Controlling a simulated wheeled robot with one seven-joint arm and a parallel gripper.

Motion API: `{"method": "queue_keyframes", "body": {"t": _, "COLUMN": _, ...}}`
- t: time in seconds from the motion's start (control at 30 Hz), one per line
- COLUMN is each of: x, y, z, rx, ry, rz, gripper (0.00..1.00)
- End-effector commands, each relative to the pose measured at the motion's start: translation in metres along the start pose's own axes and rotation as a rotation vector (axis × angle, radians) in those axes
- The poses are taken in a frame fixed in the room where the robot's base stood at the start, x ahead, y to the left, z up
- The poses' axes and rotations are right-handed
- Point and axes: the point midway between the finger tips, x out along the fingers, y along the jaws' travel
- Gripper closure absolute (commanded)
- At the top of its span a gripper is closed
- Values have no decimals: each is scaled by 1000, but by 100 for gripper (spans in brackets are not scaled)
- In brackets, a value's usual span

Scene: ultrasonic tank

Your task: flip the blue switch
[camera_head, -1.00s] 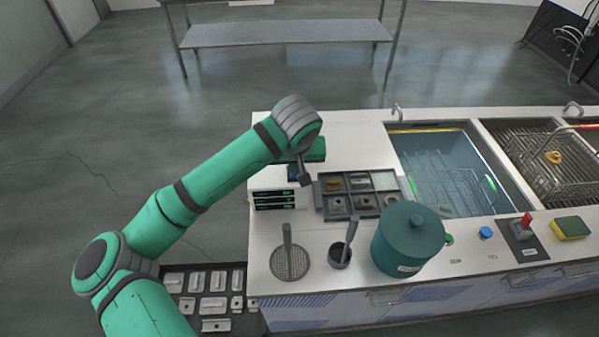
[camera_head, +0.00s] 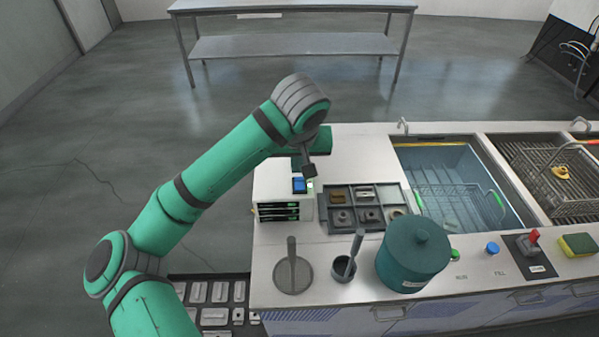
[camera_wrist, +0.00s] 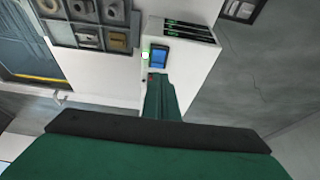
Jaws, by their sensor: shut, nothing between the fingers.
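The blue switch (camera_head: 299,185) is a rectangular rocker on top of a white box (camera_head: 266,186) at the left end of the counter. It also shows in the wrist view (camera_wrist: 159,56), with a small green light (camera_wrist: 145,57) glowing beside it. My gripper (camera_head: 308,171) is shut and empty, just beyond the switch in the head view. In the wrist view its tip (camera_wrist: 158,78) is close below the switch. I cannot tell whether it touches. A small red mark (camera_wrist: 150,77) shows beside the tip.
A grey compartment tray (camera_head: 362,232) with metal parts lies right of the box. A teal lidded pot (camera_head: 412,256) and a cup (camera_head: 344,269) stand in front. A round blue button (camera_head: 492,248) and a red lever (camera_head: 533,237) are further right, near the water tank (camera_head: 455,166).

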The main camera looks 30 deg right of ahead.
Motion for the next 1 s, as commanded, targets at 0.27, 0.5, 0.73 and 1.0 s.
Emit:
{"method": "queue_keyframes", "body": {"t": 0.27, "x": -51, "y": 0, "z": 4, "rx": 1, "ry": 2, "rz": -1, "gripper": 100}}
{"method": "queue_keyframes", "body": {"t": 0.5, "x": -68, "y": 0, "z": 6, "rx": 2, "ry": 1, "rz": 0, "gripper": 100}}
{"method": "queue_keyframes", "body": {"t": 0.73, "x": -69, "y": 0, "z": 6, "rx": 2, "ry": 0, "rz": 0, "gripper": 100}}
{"method": "queue_keyframes", "body": {"t": 1.0, "x": -69, "y": 0, "z": 6, "rx": 2, "ry": 0, "rz": 0, "gripper": 100}}
